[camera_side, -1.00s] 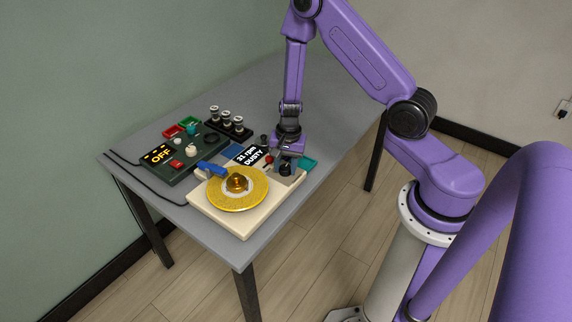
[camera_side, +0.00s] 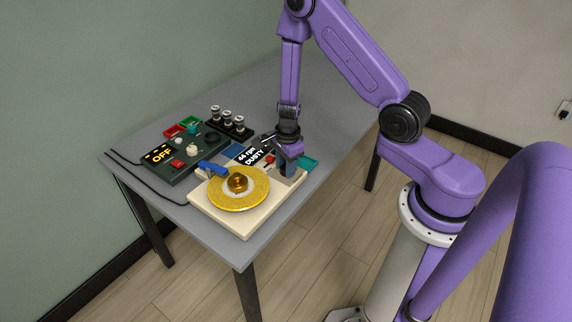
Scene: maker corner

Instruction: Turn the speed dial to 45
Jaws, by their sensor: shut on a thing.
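The cream turntable unit (camera_side: 246,230) sits at the front edge of the grey table. Its yellow disc (camera_side: 238,202) has a brass-coloured centre. Its small black display (camera_side: 253,156) appears to read "44 rpm DUSTY". My gripper (camera_side: 287,172) points down at the unit's back right corner and is shut on the speed dial, which the fingers and wrist hide almost wholly.
A red button (camera_side: 269,159) is close left of my gripper, and a teal tray (camera_side: 308,163) close right. A dark box (camera_side: 185,153) reading "OFF" stands to the left. A rack of several jars (camera_side: 228,122) stands behind.

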